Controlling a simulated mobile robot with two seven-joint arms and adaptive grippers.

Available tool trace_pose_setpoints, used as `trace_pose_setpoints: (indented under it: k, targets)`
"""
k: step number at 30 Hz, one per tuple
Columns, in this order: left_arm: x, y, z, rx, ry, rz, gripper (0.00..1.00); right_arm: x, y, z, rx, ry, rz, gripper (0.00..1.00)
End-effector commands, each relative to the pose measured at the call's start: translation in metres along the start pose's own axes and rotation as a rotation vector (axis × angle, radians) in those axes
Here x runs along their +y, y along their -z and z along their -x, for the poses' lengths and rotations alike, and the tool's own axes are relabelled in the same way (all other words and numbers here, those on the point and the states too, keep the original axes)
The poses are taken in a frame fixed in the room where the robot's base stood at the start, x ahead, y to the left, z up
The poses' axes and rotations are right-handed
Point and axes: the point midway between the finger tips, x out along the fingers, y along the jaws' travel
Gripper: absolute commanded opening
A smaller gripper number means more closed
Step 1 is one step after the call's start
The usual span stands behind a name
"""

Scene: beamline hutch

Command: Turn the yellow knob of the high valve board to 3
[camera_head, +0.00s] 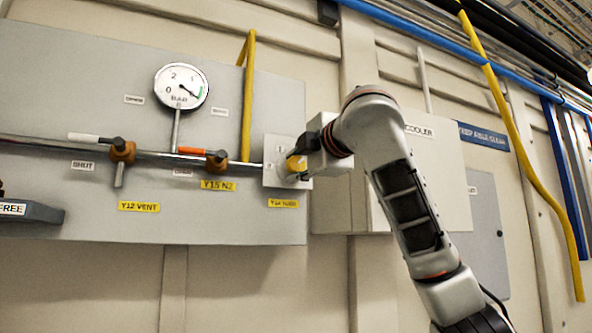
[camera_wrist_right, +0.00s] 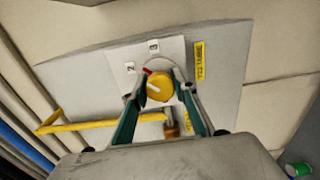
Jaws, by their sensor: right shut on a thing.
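The yellow knob (camera_head: 297,163) sits on a light plate (camera_head: 273,178) at the right end of the high valve board (camera_head: 60,95). In the right wrist view the knob (camera_wrist_right: 160,86) is between the two fingers of my right gripper (camera_wrist_right: 161,82), which is shut on it. Number labels 2 (camera_wrist_right: 130,67) and 3 (camera_wrist_right: 153,46) show on the plate. The red mark points up and left, seemingly nearer 2 than 3. My left gripper is not in view.
A pressure gauge (camera_head: 181,86) and two lever valves (camera_head: 122,151) (camera_head: 216,161) are on the board, left of the knob. A yellow pipe (camera_head: 247,95) rises beside them. A cooler box (camera_head: 440,180) stands behind my right arm.

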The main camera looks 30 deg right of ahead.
Motion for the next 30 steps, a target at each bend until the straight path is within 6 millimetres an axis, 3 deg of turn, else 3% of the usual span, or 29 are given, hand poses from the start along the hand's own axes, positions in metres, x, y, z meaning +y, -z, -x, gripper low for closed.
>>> trace_pose_setpoints:
  k: [18, 30]
  targets:
    - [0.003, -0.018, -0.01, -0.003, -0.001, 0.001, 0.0, -0.002, 0.0, 0.0, -0.001, 0.0, -0.565, 0.06]
    - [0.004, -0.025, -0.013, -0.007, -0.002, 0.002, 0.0, -0.002, 0.0, 0.0, -0.001, 0.001, -0.778, 0.06]
